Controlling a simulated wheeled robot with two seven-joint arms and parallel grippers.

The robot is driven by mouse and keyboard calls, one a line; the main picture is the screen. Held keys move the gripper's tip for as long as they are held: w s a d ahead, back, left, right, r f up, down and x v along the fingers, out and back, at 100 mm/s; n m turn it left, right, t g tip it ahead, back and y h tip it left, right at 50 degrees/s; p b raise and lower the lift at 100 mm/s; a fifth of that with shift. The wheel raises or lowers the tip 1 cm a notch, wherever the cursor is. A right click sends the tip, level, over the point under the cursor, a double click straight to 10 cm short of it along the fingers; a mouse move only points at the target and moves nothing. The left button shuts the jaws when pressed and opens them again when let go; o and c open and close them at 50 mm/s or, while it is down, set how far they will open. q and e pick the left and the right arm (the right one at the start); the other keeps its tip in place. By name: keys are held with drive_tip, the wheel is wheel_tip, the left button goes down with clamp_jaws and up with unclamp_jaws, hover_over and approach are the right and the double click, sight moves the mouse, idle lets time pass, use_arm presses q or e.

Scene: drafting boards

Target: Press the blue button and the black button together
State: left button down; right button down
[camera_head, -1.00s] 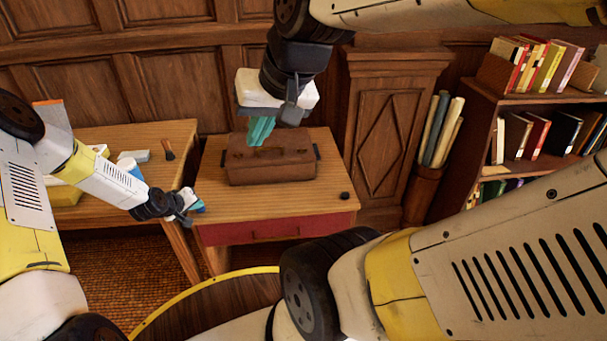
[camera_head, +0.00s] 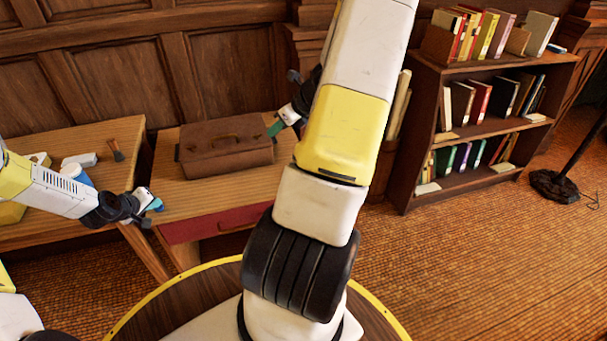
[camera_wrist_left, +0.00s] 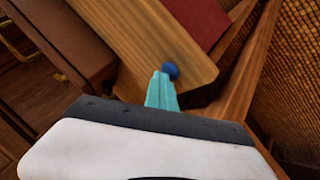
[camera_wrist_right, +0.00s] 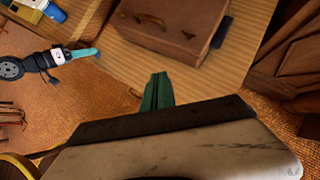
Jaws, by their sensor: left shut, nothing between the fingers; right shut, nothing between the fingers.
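The blue button (camera_wrist_left: 171,71) is a small round knob near the corner of the wooden desk top (camera_wrist_left: 196,62). My left gripper (camera_head: 155,205) is shut and empty at the desk's front left corner. In the left wrist view its teal fingertips (camera_wrist_left: 164,76) appear right at the blue button; I cannot tell whether they touch. My right gripper (camera_head: 275,127) is shut and empty, to the right of the brown case. Its green fingertips show in the right wrist view (camera_wrist_right: 157,78). The black button is not visible in any view now; my right arm covers the desk's right part in the head view.
The brown case (camera_head: 224,148) lies on the desk, which has a red drawer front (camera_head: 195,228). A second table (camera_head: 30,228) at left holds a brush (camera_head: 117,151) and a blue-and-white container (camera_head: 76,174). A bookshelf (camera_head: 405,150) stands to the right.

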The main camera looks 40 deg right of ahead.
drive_tip(key=s+d+f+m+t+h, duration=0.1)
drive_tip(key=s+d+f+m, duration=0.1)
drive_tip(key=d+f+m, duration=0.7)
drive_tip(key=shift+s+d, duration=0.2)
drive_tip(key=shift+d, duration=0.5)
drive_tip(key=shift+f, duration=0.2)
drive_tip(key=shift+f, duration=4.3)
drive_tip(key=shift+f, duration=0.1)
drive_tip(key=shift+f, duration=0.3)
drive_tip(key=shift+f, duration=0.6)
drive_tip(key=shift+r, duration=1.05)
